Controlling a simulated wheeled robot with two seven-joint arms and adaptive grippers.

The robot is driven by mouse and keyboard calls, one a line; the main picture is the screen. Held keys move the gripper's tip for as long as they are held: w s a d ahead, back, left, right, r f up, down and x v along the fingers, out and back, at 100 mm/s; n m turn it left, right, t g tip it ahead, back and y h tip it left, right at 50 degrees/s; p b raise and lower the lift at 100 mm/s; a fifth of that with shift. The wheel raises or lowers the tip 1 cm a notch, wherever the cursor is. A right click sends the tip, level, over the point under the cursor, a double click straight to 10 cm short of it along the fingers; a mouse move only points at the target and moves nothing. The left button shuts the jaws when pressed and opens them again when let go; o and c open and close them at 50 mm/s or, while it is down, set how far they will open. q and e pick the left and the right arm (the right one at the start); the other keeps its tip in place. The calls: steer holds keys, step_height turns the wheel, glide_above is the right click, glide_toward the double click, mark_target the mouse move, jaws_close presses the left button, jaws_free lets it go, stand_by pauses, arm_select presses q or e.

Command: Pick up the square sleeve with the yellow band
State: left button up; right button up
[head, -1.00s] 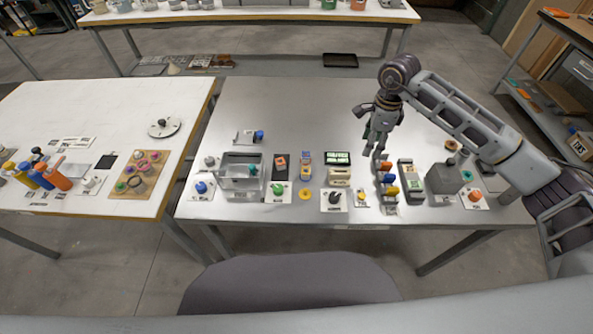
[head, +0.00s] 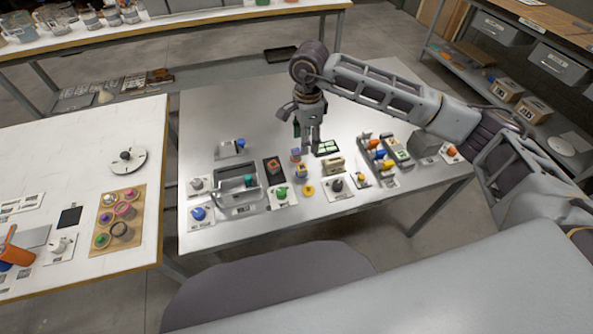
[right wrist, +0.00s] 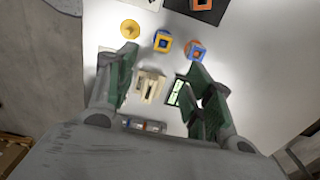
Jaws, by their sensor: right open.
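The square sleeve with the yellow band (head: 300,171) stands on the grey table, blue with yellow edges. In the right wrist view the sleeve (right wrist: 163,42) lies beyond my open fingers. A similar square sleeve with orange and purple-blue colouring (head: 296,155) stands close behind it, and also shows in the wrist view (right wrist: 195,51). My right gripper (head: 312,143) is open and empty above the table, behind the sleeves. In the wrist view the gripper (right wrist: 160,80) has a cream slotted block (right wrist: 150,86) between its fingers in the picture, below them. My left gripper is out of view.
A black pad (head: 272,178) with an orange square piece is left of the sleeves. A yellow disc (head: 308,190) lies in front. A green-celled panel (head: 327,148) is close by on the right. A grey tray (head: 238,205) stands left; the table's back left is clear.

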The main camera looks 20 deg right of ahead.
steer(key=shift+d, duration=0.1)
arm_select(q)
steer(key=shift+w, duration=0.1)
arm_select(e)
glide_above(302, 170)
steer(key=w+d, duration=0.1)
step_height(302, 170, down, 8)
steer(key=shift+r+p, duration=0.15)
steer(key=shift+p, duration=0.15)
steer(key=shift+f, duration=0.45)
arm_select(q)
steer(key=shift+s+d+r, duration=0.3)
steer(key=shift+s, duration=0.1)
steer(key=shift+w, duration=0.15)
